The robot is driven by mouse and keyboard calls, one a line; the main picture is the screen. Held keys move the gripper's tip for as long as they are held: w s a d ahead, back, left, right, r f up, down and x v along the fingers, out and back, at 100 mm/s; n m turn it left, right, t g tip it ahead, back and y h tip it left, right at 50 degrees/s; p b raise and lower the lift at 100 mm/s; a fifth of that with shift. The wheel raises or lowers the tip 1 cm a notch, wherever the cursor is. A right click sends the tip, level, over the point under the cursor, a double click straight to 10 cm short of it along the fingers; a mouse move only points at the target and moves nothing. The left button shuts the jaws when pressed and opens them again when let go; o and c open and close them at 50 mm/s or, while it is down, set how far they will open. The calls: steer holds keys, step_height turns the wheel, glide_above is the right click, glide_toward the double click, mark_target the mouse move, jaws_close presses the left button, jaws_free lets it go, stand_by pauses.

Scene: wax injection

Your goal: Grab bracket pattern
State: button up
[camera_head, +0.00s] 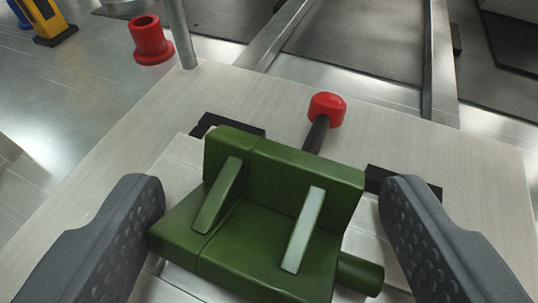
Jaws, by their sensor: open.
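The green bracket pattern (265,215) is in the lower middle of the view. It is L-shaped, with an upright wall, a flat base, two slanted ribs and a short round stub at its lower right. It rests on a pale metal plate. My gripper (268,215) is open, with one dark grey textured finger to the left of the bracket and one to the right. The left finger's edge is very close to the bracket's left side; I cannot tell whether they touch. The right finger shows a gap.
A red-knobbed black lever (325,110) stands just behind the bracket. Black blocks flank it on the pale worktop (110,160). A metal post (181,35) rises at the worktop's far left corner. A red flanged cylinder (150,42) and a yellow object (48,22) are beyond.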

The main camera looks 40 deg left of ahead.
steer(key=c, duration=0.7)
steer(key=shift+r, duration=0.1)
